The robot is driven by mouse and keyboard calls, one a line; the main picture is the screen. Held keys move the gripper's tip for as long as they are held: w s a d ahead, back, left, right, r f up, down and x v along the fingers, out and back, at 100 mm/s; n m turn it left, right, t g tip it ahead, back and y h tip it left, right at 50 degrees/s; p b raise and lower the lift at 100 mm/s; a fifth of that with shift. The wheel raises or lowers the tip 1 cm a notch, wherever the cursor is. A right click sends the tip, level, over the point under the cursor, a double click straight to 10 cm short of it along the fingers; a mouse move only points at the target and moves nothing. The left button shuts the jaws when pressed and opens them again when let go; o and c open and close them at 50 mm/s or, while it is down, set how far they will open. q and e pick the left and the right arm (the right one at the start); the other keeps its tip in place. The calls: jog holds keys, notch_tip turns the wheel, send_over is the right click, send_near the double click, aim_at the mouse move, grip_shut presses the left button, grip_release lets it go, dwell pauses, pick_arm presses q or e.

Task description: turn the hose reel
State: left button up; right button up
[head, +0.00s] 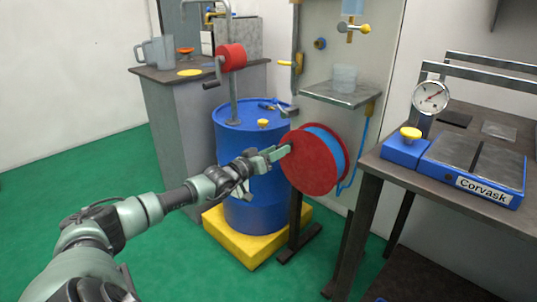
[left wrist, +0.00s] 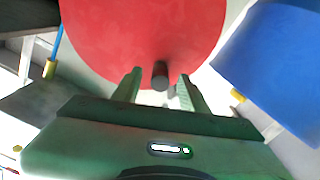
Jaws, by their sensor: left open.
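The hose reel (head: 308,168) is a red disc with blue hose (head: 336,152) wound behind it, on a dark stand right of the blue drum. Its red face (left wrist: 145,30) fills the top of the left wrist view. A short dark handle peg (left wrist: 160,75) sticks out near the disc's edge, pointing towards the camera. My left gripper (head: 283,151) is at the disc's left part. In the left wrist view its open green fingers (left wrist: 159,84) stand on either side of the peg, with gaps visible; how deep the peg sits between them is unclear. My right gripper is out of view.
A blue drum (head: 247,195) stands on a yellow base (head: 238,245) just behind my left forearm. A dark table (head: 378,170) with a blue scale (head: 470,170) is close on the right. A small shelf (head: 342,95) hangs above the reel. Green floor is free at left.

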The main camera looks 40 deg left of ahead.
pick_arm(q)
jog(key=shift+s+p, duration=0.65)
jog(key=shift+s, duration=1.55)
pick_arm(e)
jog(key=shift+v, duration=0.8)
